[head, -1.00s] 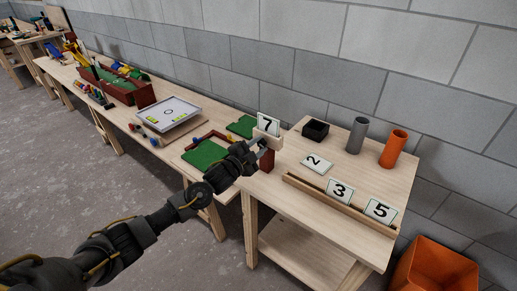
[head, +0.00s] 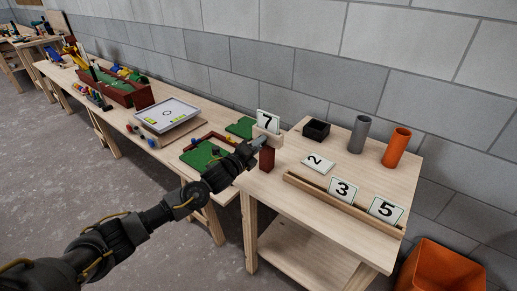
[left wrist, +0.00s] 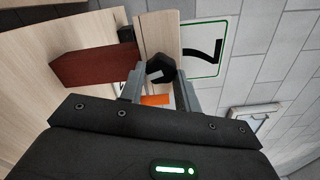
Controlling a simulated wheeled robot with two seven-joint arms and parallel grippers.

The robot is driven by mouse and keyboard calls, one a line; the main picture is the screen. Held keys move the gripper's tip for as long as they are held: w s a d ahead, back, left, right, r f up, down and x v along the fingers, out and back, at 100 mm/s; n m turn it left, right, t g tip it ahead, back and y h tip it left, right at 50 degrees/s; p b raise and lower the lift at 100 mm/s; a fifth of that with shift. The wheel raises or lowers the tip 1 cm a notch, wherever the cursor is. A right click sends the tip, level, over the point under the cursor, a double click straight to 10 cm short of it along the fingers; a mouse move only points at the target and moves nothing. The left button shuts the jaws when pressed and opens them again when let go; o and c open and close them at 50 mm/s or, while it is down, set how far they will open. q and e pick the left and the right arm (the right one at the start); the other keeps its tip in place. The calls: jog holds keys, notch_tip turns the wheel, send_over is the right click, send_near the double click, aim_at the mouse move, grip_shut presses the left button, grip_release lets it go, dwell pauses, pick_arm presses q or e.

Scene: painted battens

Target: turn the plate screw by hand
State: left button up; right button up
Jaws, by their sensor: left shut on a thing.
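The plate screw has a black knob (left wrist: 160,68), seen end-on in the left wrist view against a pale wooden block (left wrist: 157,28). My left gripper (left wrist: 160,80) is shut on the knob, one finger on each side. In the head view my left gripper (head: 258,145) reaches the block (head: 275,139) from the left and hides the knob. A white plate marked 7 (head: 267,120) stands upright in the block, and shows sideways in the wrist view (left wrist: 205,48). A dark red post (head: 267,159) stands below the block. My right gripper is not in view.
Plates marked 3 (head: 343,190) and 5 (head: 385,208) stand in a wooden rail (head: 325,197). Plate 2 (head: 317,162) lies flat. A black tray (head: 316,129), a grey tube (head: 357,134) and an orange tube (head: 396,147) stand behind. Left of the post is a green-bottomed tray (head: 202,155).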

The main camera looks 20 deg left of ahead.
pick_arm(q)
jog(key=shift+f+m+b, duration=0.15)
jog(key=shift+m+b, duration=0.35)
jog(key=shift+m, duration=0.7)
jog(key=o, duration=0.9)
jog(key=shift+o, duration=0.3)
jog(key=shift+s, duration=0.15)
